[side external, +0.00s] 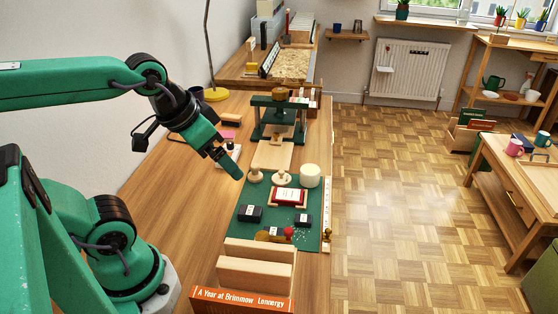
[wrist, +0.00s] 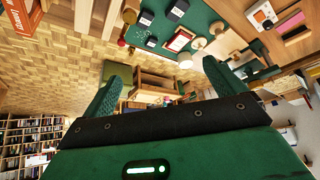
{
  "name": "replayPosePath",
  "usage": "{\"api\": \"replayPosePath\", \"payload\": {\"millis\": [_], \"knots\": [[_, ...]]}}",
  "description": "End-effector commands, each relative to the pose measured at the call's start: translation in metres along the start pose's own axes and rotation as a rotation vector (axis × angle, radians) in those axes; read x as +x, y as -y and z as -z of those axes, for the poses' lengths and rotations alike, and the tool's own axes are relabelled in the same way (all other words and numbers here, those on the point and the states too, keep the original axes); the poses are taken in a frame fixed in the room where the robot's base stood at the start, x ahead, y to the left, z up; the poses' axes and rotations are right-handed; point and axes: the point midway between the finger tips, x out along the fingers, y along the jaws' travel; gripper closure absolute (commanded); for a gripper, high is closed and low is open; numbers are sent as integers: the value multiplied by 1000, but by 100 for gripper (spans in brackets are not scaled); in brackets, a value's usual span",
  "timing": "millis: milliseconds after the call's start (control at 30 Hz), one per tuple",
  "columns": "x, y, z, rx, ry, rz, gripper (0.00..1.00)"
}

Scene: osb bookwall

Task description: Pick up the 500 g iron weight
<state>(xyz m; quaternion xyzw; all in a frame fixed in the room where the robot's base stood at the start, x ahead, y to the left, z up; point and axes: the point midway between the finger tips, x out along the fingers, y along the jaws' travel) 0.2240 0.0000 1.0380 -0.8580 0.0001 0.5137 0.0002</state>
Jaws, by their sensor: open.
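Three dark blocks with small white labels lie on a green mat (side external: 240,233): one at the left (side external: 250,213), one at the right (side external: 303,220) and one at the front (side external: 274,232). They also show at the top of the wrist view (wrist: 178,8). The labels are too small to read, so I cannot tell which block is the 500 g iron weight. My gripper (side external: 234,170) is above the bench, behind and left of the blocks and apart from them. In the wrist view its two green fingers (wrist: 165,85) are spread with nothing held between them.
A red ball (side external: 289,232) lies close to the right block. Wooden boards and an orange book (side external: 242,300) stand in front. A green press (side external: 278,122) stands behind.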

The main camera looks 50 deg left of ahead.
Motion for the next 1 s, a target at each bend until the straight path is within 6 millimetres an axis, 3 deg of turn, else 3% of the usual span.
{"api": "replayPosePath", "payload": {"millis": [67,567,1000], "knots": [[0,0,0,0,0,0,20],[6,2,3,-33,24,4,20],[58,17,21,-275,178,44,20]]}}
